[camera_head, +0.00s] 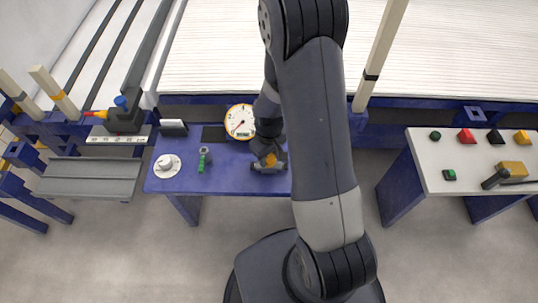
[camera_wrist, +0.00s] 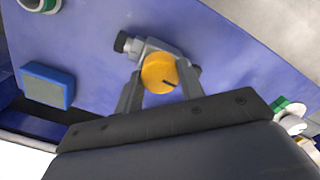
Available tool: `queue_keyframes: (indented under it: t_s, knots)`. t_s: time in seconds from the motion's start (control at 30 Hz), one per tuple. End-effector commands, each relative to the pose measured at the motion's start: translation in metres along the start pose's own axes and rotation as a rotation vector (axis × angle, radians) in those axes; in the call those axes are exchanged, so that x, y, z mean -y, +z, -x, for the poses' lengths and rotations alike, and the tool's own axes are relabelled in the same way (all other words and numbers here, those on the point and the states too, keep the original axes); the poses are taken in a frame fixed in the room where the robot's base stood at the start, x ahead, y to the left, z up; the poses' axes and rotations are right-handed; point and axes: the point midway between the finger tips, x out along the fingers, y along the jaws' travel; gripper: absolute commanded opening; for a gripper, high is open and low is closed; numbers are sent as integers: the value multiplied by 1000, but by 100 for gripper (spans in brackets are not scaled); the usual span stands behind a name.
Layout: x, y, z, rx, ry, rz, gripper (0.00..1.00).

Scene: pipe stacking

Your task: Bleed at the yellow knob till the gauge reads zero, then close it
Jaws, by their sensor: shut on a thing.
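The yellow knob (camera_wrist: 159,73) sits on a grey valve body (camera_wrist: 150,48) on the blue table, with a dark mark on its face. My gripper (camera_wrist: 158,90) is shut on the knob, one finger on each side in the wrist view. In the head view the knob (camera_head: 268,160) shows partly beneath my gripper (camera_head: 266,153). The round gauge (camera_head: 241,121) with a yellow rim and white face stands behind and to the left of the knob. Its red needle is too small to read exactly.
A green-handled valve (camera_head: 203,160) and a white round flange (camera_head: 167,165) stand left on the blue table (camera_head: 225,180). A side table (camera_head: 430,170) at right holds coloured buttons. In the wrist view a blue-edged grey block (camera_wrist: 47,87) lies at left.

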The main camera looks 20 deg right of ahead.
Motion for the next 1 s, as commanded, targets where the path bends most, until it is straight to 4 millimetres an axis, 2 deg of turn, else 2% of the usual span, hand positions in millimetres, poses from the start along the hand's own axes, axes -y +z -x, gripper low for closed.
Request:
queue_keyframes:
  t_s: [0.27,1.0]
  knots:
    - [0,0,-1,0,0,-178,14]
    - [0,0,0,0,0,-878,14]
